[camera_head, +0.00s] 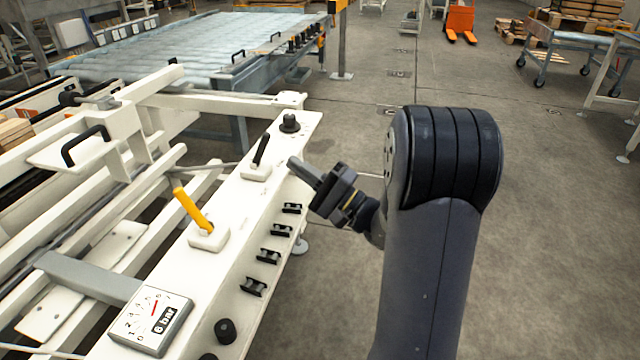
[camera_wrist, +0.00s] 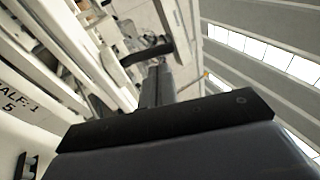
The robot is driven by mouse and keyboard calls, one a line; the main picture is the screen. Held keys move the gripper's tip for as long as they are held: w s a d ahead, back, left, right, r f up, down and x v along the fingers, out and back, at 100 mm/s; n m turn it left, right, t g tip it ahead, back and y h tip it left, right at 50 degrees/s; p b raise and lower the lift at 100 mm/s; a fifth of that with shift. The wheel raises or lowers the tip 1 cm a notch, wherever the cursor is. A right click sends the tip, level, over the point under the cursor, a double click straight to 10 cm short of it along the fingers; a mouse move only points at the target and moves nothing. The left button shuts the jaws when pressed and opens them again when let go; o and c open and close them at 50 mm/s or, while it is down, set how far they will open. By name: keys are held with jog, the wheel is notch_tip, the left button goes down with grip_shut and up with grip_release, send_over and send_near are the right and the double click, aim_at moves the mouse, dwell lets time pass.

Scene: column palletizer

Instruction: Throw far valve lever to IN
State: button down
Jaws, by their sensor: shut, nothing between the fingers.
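The far valve lever is black (camera_head: 261,150) and stands on a small white base on the white machine beam (camera_head: 232,250); it leans toward the upper right. A yellow lever (camera_head: 192,210) stands nearer and leans toward the upper left. My gripper (camera_head: 294,162) is shut and empty, just right of the black lever, with a visible gap in the head view. In the wrist view the shut fingers (camera_wrist: 157,82) point at a black bar (camera_wrist: 148,50) that looks like the black lever's handle. I cannot tell there whether they touch. IN and OUT markings are not legible.
A black knob (camera_head: 289,122) sits beyond the black lever on the beam. A pressure gauge (camera_head: 151,320) marked 6 bar is at the near end. Several black clips (camera_head: 268,256) line the beam's right side.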

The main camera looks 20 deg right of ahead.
aim_at(261, 151)
jog(key=x, duration=0.5)
jog(key=shift+b, duration=0.4)
jog(key=shift+r, duration=0.15)
